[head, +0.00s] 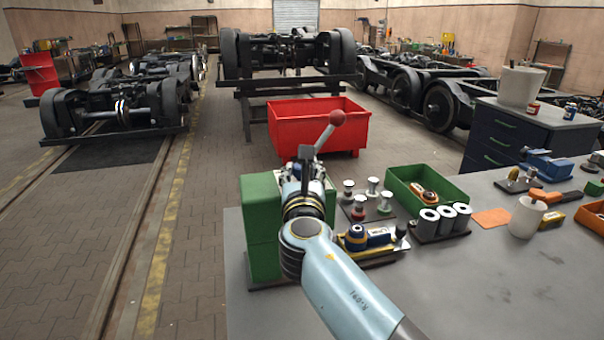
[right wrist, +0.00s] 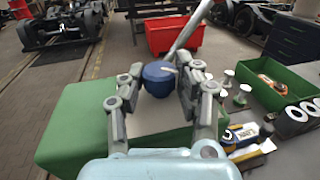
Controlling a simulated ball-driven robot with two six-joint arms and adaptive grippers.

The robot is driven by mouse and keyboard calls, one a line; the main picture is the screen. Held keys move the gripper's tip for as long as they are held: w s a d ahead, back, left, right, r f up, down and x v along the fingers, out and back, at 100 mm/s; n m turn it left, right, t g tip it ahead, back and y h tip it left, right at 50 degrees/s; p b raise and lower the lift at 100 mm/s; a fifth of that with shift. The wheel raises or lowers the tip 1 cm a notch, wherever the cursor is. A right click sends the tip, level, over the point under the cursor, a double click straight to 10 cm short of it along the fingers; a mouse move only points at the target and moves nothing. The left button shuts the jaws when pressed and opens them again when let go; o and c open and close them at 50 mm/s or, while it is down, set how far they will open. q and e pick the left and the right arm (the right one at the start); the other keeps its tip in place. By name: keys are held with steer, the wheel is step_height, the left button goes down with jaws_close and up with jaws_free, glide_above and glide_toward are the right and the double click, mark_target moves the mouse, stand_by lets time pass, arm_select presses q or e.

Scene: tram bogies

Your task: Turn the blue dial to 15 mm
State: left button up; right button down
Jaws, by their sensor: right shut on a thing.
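The blue dial (right wrist: 159,78) shows in the right wrist view, round and dark blue with a small pale mark at its right edge. It sits on top of a green machine (right wrist: 80,125), which stands at the table's left edge in the head view (head: 262,240). My right gripper (right wrist: 160,85) is shut on the dial, one finger on each side. In the head view my right gripper (head: 305,178) hides the dial. No scale reading can be made out. My left gripper is not in view.
Just right of the machine stand several small knobbed pieces (head: 373,186), a blue-and-yellow device (head: 356,237), grey cylinders (head: 446,218) and a green bin (head: 408,180). A red bin (head: 290,125) stands behind on the floor. The front middle of the grey table (head: 480,290) is clear.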

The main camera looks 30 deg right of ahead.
steer(key=c, duration=0.9)
jaws_free()
